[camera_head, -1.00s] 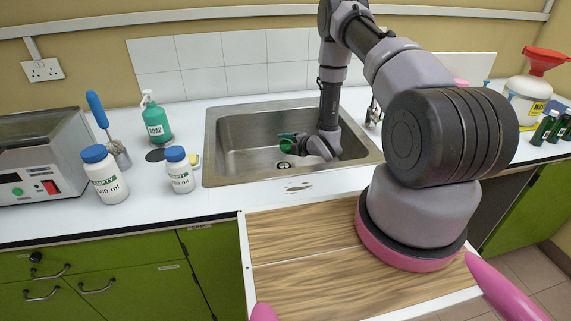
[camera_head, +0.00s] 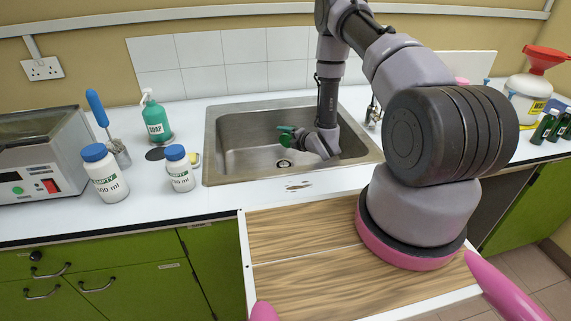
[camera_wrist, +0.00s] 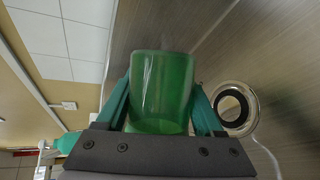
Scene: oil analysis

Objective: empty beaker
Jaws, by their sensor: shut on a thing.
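My gripper (camera_head: 287,135) is over the steel sink (camera_head: 212,160), at its middle, just left of my dark wrist. In the wrist view its two teal fingers (camera_wrist: 160,105) are shut on a green translucent beaker (camera_wrist: 163,85), one finger on each side. The beaker is hard to make out in the head view, small and partly hidden by the fingers. I see no liquid in it, and its tilt is hard to judge. The sink's drain (camera_wrist: 235,107) shows to the right of the beaker in the wrist view.
A green soap bottle (camera_head: 156,118) stands behind and left of the sink. Two white bottles with blue caps (camera_head: 104,174) (camera_head: 180,168) stand left of it. A white container with a red funnel (camera_head: 530,95) and dark green bottles (camera_head: 546,127) are far right.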

